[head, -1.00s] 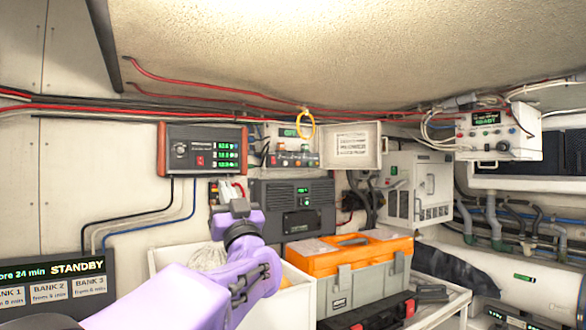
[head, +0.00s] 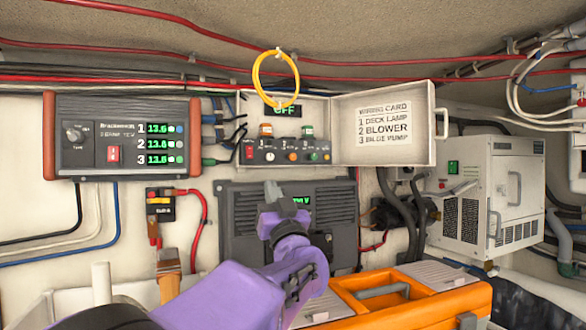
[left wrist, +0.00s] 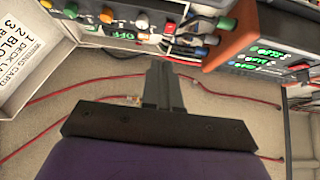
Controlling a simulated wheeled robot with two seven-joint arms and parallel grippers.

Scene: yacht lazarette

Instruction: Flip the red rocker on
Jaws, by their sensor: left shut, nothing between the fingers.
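The open white switch box (head: 285,103) hangs on the back wall, with a green OFF display (head: 283,111). A red rocker (head: 249,152) is at the left end of its panel, beside a row of coloured knobs; the rocker also shows in the left wrist view (left wrist: 170,28). My left gripper (head: 272,190) is below the box, in front of the dark grey unit. It is shut and empty. In the left wrist view its fingers (left wrist: 158,68) point toward the panel, apart from the rocker. My right gripper is not in view.
The box lid (head: 384,125) is open to the right, bearing a wiring card. A yellow ring (head: 276,77) hangs in front of the box top. A monitor (head: 122,137) with another red switch (head: 114,153) is to the left. An orange toolbox (head: 400,300) stands below.

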